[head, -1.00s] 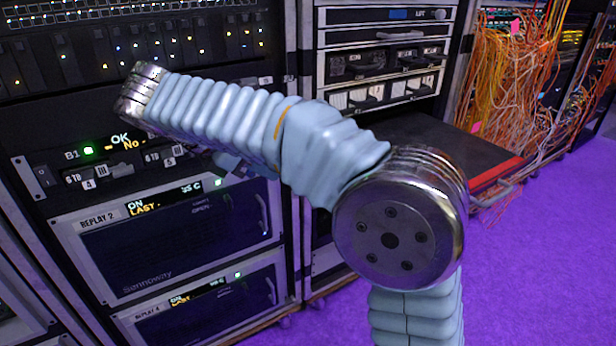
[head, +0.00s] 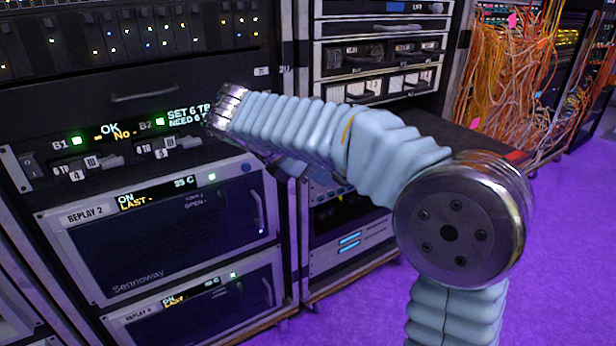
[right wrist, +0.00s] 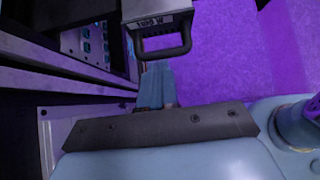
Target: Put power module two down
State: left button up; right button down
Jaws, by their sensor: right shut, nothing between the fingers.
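A grey box-shaped module with a dark loop handle and a label reading about "1600 W" (right wrist: 158,22) is at the top of the right wrist view. I take it for power module two, but no number two shows. What bears it is not clear. My right gripper (right wrist: 156,84) is shut and empty, its blue-grey fingers just below the handle in that view, with no grip on it. In the head view my right arm hides the gripper's tips and the module. My left gripper is not in view.
A rack with REPLAY units (head: 165,240) and a B1/B2 panel (head: 100,150) stands at left. Orange cables (head: 510,90) hang at back right. Purple floor (head: 570,250) is open at right.

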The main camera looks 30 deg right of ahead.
jog(key=d+p, duration=0.3)
jog(key=d, duration=0.3)
jog(key=w+d+p, duration=0.1)
jog(key=d+p, duration=0.2)
jog(key=d, duration=0.3)
jog(key=d+p, duration=0.4)
jog(key=d, duration=0.2)
jog(key=shift+w+d+r, duration=0.1)
jog(key=shift+w+d, duration=0.05)
jog(key=shift+d, duration=0.25)
